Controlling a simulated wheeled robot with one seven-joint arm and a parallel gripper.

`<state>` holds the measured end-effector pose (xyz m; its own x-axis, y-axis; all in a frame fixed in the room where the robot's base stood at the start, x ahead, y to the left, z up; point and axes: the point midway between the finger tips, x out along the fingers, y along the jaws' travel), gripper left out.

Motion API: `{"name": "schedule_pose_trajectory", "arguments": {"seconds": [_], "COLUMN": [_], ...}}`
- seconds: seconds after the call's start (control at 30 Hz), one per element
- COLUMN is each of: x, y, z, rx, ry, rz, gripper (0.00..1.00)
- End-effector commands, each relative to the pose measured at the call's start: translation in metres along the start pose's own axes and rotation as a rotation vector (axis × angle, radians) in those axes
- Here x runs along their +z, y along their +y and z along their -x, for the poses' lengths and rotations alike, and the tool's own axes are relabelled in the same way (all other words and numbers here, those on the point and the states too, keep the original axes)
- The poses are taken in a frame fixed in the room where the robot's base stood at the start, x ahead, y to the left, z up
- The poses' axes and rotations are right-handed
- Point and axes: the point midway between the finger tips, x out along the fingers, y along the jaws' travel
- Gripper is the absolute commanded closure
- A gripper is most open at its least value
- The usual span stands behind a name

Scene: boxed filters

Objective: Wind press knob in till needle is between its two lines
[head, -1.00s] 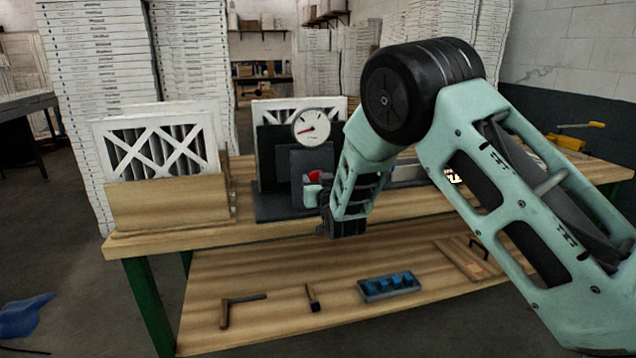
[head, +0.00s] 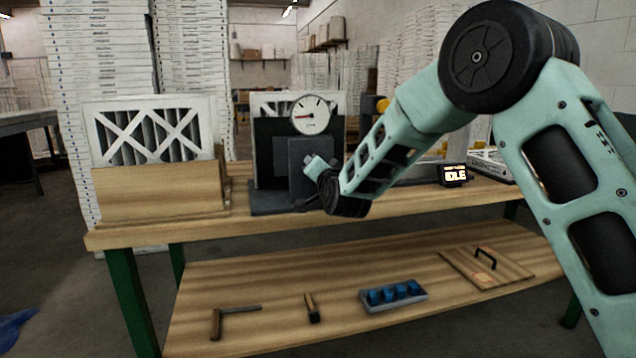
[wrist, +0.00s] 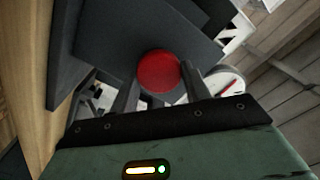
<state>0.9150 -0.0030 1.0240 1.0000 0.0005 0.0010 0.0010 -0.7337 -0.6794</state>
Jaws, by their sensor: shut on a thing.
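The press is a dark grey block with upright plates (head: 270,160) on the bench. A round white gauge (head: 311,115) with a red needle sits at its top; the needle points left, about level. Its two lines are too small to make out. The red round knob (wrist: 159,72) shows in the wrist view, in front of a dark plate. My gripper (wrist: 160,85) is shut on the knob, a finger on each side. In the head view my gripper (head: 312,166) is at the press front and hides the knob. The gauge edge (wrist: 226,82) also shows in the wrist view.
A framed filter (head: 150,130) stands in a wooden holder (head: 160,195) at the left of the bench (head: 420,200). A small lit display (head: 454,174) stands right of the press.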

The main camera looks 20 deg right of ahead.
Motion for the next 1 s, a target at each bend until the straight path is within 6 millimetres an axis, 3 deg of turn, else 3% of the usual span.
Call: {"name": "schedule_pose_trajectory", "arguments": {"seconds": [0.3,0.8,0.83,0.87,0.9,1.0], "x": [0.0012,0.0002,0.0002,0.0002,0.0002,0.0002], "y": [0.0022,0.0016,0.0017,0.0017,0.0016,0.0014], "z": [0.0001,0.0001,0.0001,0.0001,0.0001,0.0], "rx": [0.002,0.003,0.003,0.003,0.003,0.002], "ry": [0.0,-0.001,-0.001,-0.001,-0.001,-0.001], "rz": [-0.11,-0.127,-0.127,-0.126,-0.126,-0.126], "gripper": [0.76,0.76,0.47,0.39,0.33,0.33]}}
